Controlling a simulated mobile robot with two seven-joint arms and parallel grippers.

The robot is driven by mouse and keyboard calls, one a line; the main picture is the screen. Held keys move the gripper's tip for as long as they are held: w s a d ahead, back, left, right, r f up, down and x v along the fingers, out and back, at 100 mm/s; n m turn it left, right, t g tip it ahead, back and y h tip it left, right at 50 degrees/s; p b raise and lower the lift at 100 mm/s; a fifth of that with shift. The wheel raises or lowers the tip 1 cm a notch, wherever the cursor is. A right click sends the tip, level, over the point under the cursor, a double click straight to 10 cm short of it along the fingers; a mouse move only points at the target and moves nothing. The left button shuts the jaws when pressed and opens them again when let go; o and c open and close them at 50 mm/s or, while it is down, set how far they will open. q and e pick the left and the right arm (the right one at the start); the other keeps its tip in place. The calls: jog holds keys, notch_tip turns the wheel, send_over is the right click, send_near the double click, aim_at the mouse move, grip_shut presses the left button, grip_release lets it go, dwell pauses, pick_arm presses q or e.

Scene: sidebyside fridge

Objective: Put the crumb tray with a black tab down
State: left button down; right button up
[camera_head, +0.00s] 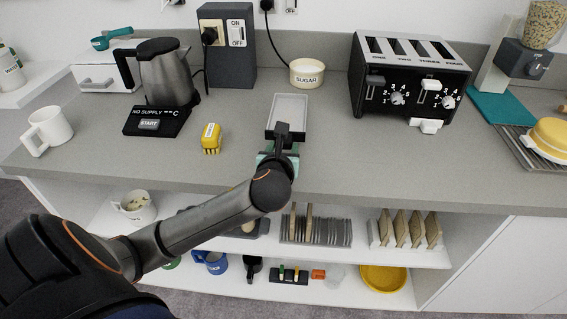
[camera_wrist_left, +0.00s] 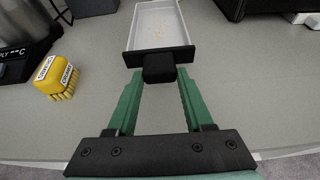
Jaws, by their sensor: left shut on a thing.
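The crumb tray (camera_head: 290,105) is a shallow grey-white tray with a black front edge and a black tab. It lies level over the counter between the yellow brush and the toaster; I cannot tell whether its underside touches the counter. In the left wrist view the tray (camera_wrist_left: 168,18) holds a few crumbs, and its black tab (camera_wrist_left: 160,68) sits between my green fingertips. My left gripper (camera_wrist_left: 160,78) is shut on this tab. In the head view the left gripper (camera_head: 280,150) is partly hidden by its own wrist. My right gripper is not in view.
The black toaster (camera_head: 408,85) stands to the right, the sugar bowl (camera_head: 307,74) behind the tray. A yellow brush (camera_head: 211,138), kettle (camera_head: 163,75) and white mug (camera_head: 46,130) stand left. Bare counter (camera_head: 345,150) lies right of the gripper. Shelves below hold several items.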

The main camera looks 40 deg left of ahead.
pick_arm(q)
jog(key=shift+w+a+f, duration=0.4)
jog(key=shift+w+f, duration=0.2)
jog(key=shift+f, duration=0.25)
notch_tip(320, 180, down, 3)
jog(key=shift+r+b, duration=0.2)
jog(key=shift+b, duration=0.3)
jog(key=shift+f, duration=0.25)
jog(key=shift+c, duration=1.5)
grip_release()
